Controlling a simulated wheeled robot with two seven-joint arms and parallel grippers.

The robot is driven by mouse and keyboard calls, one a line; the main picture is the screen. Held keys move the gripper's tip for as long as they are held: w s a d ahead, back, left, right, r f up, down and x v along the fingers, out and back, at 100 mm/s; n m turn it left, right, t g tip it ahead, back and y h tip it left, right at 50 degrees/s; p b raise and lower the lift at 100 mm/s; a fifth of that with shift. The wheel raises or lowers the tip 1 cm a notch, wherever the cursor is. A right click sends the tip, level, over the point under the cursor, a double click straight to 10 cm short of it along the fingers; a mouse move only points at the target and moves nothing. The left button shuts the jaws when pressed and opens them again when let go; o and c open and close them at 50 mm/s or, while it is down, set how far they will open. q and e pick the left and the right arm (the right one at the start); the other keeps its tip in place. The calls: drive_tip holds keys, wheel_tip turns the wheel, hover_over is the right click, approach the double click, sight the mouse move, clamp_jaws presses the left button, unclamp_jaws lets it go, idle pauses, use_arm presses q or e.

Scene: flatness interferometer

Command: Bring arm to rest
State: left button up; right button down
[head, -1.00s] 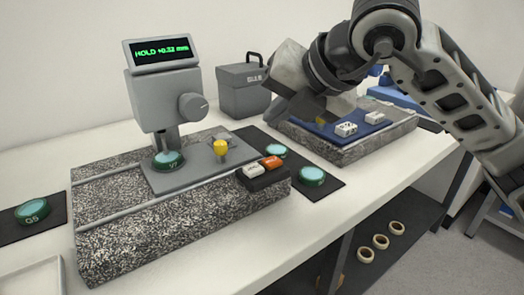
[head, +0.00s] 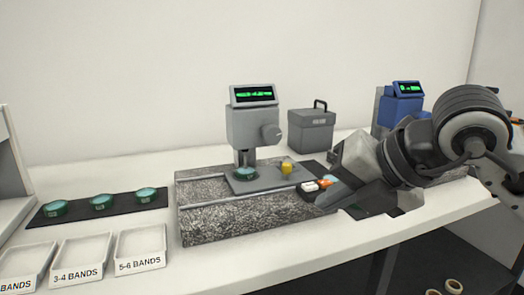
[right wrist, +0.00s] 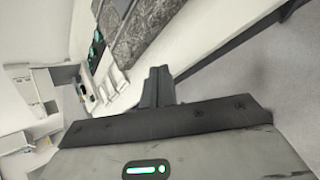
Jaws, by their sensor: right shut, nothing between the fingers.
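My right arm (head: 405,155) comes in from the right in the head view and hangs over the counter. My right gripper (head: 352,208) points down and left, in front of the right end of the speckled granite base (head: 225,215). It hides part of that area. In the right wrist view, the gripper's dark fingers (right wrist: 158,85) are together with nothing between them. The interferometer (head: 252,125) stands upright on the granite, with a green disc (head: 245,174) under its head. My left gripper is not in view.
A block with white and orange buttons (head: 311,187) is close to the right gripper. Several green discs (head: 101,202) lie on a dark mat at the left. Labelled trays (head: 140,248) line the front. A grey case (head: 311,132) and a blue instrument (head: 399,109) stand behind.

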drive_tip(key=s+a+n+g+y+p, duration=0.2)
drive_tip(key=s+a+g+y+p, duration=0.1)
drive_tip(key=s+a+g+y, duration=0.55)
wheel_tip(320, 180, up, 3)
drive_tip(key=w+m+t+y+p, duration=0.25)
drive_tip(key=m+t+y, duration=0.55)
drive_tip(key=m+t, duration=0.4)
drive_tip(key=w+d+f+m+t+h+p, duration=0.1)
drive_tip(key=w+d+f+m+t+h, duration=0.3)
drive_tip(key=d+f+m+t+h, duration=0.6)
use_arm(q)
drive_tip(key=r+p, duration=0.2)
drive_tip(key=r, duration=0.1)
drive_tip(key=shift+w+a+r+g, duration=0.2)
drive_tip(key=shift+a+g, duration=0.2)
use_arm(e)
drive_tip(key=s+d+f+m+g+h, duration=0.1)
drive_tip(key=s+f+m+g+h, duration=0.3)
drive_tip(key=f, duration=0.6)
drive_tip(key=s+d+f+m+g+h, duration=0.1)
drive_tip(key=s+f+m+g+h, duration=0.4)
drive_tip(key=f, duration=0.6)
drive_tip(key=s+m, duration=0.2)
drive_tip(key=s, duration=0.1)
drive_tip(key=shift+s+f+m, duration=0.2)
drive_tip(key=shift+s+m, duration=0.05)
drive_tip(key=shift+m, duration=0.05)
